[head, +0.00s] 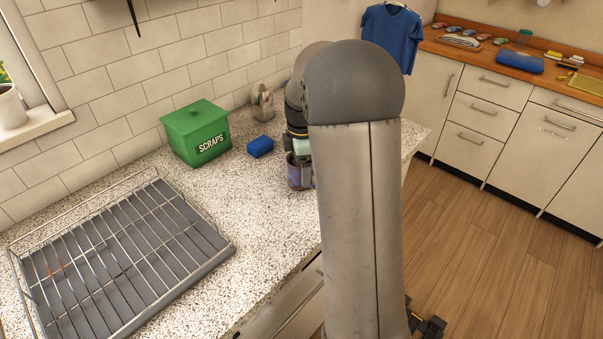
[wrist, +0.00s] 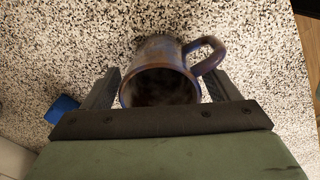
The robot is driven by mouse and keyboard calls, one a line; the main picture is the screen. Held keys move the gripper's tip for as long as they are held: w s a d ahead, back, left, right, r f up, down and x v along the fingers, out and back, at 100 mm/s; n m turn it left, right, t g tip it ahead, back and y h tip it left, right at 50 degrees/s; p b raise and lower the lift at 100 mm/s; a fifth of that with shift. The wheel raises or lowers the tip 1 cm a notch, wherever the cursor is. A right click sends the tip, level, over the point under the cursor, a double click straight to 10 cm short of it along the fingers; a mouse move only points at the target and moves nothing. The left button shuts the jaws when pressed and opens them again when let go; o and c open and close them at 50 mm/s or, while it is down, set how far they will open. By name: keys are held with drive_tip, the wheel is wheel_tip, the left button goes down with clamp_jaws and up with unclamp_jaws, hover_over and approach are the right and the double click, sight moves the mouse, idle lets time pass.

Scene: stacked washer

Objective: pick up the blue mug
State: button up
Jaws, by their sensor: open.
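The blue mug (wrist: 158,52) stands on the speckled counter, its dark open mouth facing the wrist camera and its handle to the upper right in the wrist view. In the head view a strip of the mug (head: 297,176) shows at the left edge of my arm, which hides the rest. My gripper (wrist: 160,92) is open, with one dark finger on each side of the mug's body. I cannot tell whether either finger touches the mug. In the head view my gripper is mostly hidden behind my arm.
A blue sponge (head: 260,147) and a green scraps bin (head: 196,133) stand left of the mug, with a small container (head: 262,103) behind. A wire dish rack (head: 118,262) fills the counter's near left. The tiled wall (head: 150,60) bounds the back. Counter between rack and mug is clear.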

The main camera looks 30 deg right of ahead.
drive_tip(key=shift+f, duration=1.6)
drive_tip(key=c, duration=1.2)
